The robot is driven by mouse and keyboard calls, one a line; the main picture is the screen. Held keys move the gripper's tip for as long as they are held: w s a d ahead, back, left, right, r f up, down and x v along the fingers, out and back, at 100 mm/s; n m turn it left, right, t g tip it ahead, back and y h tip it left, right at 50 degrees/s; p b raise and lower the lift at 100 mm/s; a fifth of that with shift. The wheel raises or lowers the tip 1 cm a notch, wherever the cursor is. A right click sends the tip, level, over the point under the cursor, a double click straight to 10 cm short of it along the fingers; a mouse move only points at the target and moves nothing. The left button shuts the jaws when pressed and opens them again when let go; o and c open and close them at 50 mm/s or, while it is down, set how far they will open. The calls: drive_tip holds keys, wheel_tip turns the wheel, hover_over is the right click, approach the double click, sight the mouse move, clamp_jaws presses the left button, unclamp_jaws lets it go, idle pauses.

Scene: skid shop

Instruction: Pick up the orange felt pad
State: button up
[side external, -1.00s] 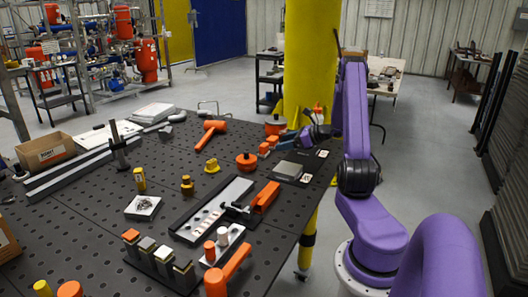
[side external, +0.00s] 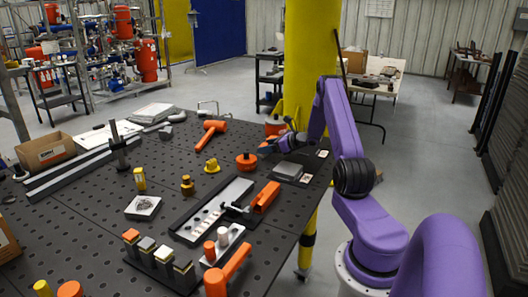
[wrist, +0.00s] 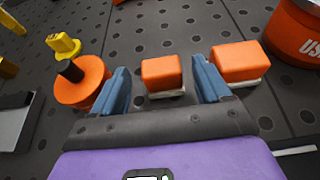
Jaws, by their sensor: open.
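In the wrist view an orange block-shaped pad (wrist: 161,71) with a pale strip along its bottom edge lies between my gripper's two blue fingers. A similar, wider orange piece (wrist: 234,61) lies just outside the right finger. I cannot tell which of the two is the felt pad, or whether either finger touches one. My gripper (wrist: 160,76) is open and straddles the first piece. In the side view my gripper (side external: 268,147) is low over the table's far right part and hides most of both pieces.
An orange lettered container (wrist: 292,40) stands to the right. In the side view a grey block (side external: 287,171) lies near the table's right edge. An orange mallet (side external: 209,130) lies farther left.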

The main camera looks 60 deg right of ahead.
drive_tip(key=shift+x, duration=2.7)
drive_tip(key=shift+d, duration=0.1)
drive_tip(key=shift+r, duration=0.1)
drive_tip(key=c, duration=1.1)
